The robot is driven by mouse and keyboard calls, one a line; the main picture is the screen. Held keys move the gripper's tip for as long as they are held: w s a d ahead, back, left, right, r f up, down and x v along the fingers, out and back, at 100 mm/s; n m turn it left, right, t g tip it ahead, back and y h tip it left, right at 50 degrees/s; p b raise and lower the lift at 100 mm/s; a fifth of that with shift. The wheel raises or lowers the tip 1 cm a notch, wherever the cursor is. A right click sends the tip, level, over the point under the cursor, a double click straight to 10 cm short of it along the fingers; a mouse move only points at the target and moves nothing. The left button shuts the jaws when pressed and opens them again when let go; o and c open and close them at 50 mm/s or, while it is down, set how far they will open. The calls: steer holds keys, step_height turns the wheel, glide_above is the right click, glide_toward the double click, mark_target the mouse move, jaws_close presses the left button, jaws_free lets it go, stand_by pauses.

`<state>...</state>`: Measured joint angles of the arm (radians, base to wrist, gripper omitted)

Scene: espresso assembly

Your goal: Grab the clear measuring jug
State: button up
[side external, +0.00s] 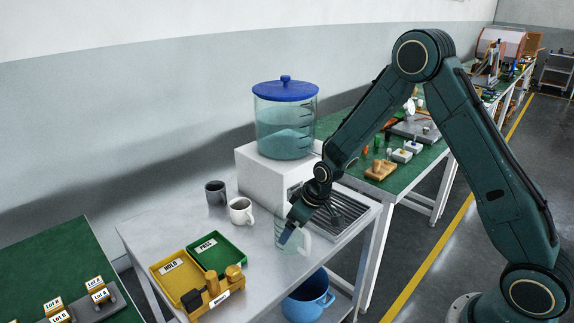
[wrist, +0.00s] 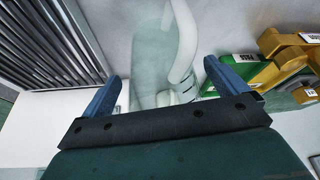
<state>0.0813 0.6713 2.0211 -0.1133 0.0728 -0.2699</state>
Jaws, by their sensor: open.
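The clear measuring jug (side external: 297,246) stands on the grey table in front of the white machine, with its handle towards the right in the side view. My gripper (side external: 287,233) is down at the jug and overlaps it in that view. In the wrist view the jug (wrist: 148,52) appears between and beyond the two blue fingers of my open gripper (wrist: 161,70). Its pale handle (wrist: 184,42) is nearer the right finger. I cannot tell whether a finger touches the jug.
A white machine (side external: 258,176) with a blue-lidded water tank (side external: 285,125) stands behind, with a slatted drip tray (side external: 345,213) beside the jug. A white mug (side external: 240,211), a dark mug (side external: 215,192), and yellow (side external: 172,292) and green trays (side external: 232,262) are to the left.

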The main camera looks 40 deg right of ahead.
steer(key=shift+x, duration=1.4)
steer(key=c, duration=1.1)
steer(key=shift+r, duration=0.15)
step_height(320, 180, up, 20)
